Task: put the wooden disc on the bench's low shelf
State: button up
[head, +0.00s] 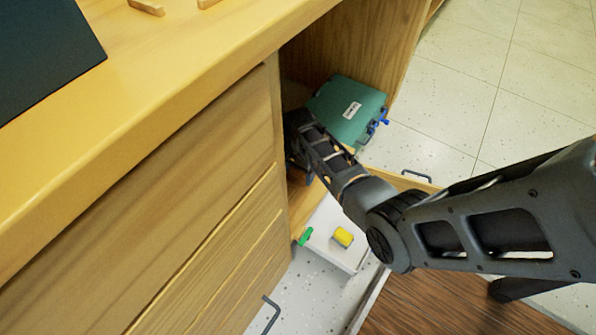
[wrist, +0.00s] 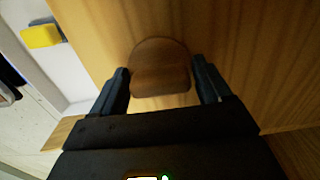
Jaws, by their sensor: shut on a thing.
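The wooden disc (wrist: 160,68) is dark brown and sits between the two fingers of my gripper (wrist: 162,84) in the wrist view. My gripper is shut on it. A light wooden board (wrist: 250,60) of the bench lies behind the disc; I cannot tell whether the disc touches it. In the head view my arm reaches into the open compartment of the bench (head: 150,215), over the low shelf (head: 302,200). There the gripper's fingers and the disc are hidden by the arm and the bench's side.
A teal box (head: 345,108) with a white label stands in the compartment, just beyond my wrist. The yellow block also shows in the wrist view (wrist: 40,36).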

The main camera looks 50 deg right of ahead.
jog(key=o, duration=1)
notch_tip(320, 180, up, 12)
jog(key=p, duration=0.6)
jog(key=shift+r, duration=0.15)
